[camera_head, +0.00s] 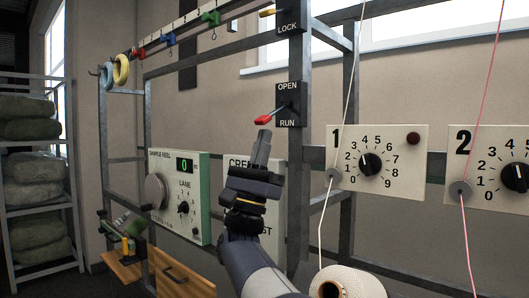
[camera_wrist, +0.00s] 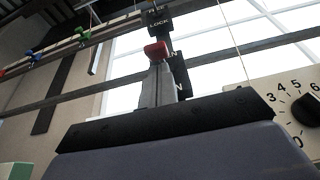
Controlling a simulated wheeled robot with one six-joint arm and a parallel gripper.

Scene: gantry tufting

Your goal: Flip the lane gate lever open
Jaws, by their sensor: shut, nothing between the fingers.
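The lane gate lever (camera_head: 263,119) has a red tip and sits on a black plate (camera_head: 288,89) marked OPEN above and RUN below. It points left and slightly down from its pivot, its tip nearer the RUN word. My gripper (camera_head: 264,134) is shut and empty, pointing up, with its fingertips just under the red tip. In the wrist view the red tip (camera_wrist: 155,50) shows right above my closed fingertips (camera_wrist: 158,72); I cannot tell whether they touch. My fingers hide part of the plate (camera_wrist: 181,70) there.
A LOCK plate (camera_head: 288,27) with an orange-tipped lever sits higher on the same post. A numbered dial panel (camera_head: 400,180) stands right, the SAMPLE REEL panel (camera_head: 195,170) left. A yarn cone (camera_head: 350,281) is low in front. Yarn strands hang at the right.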

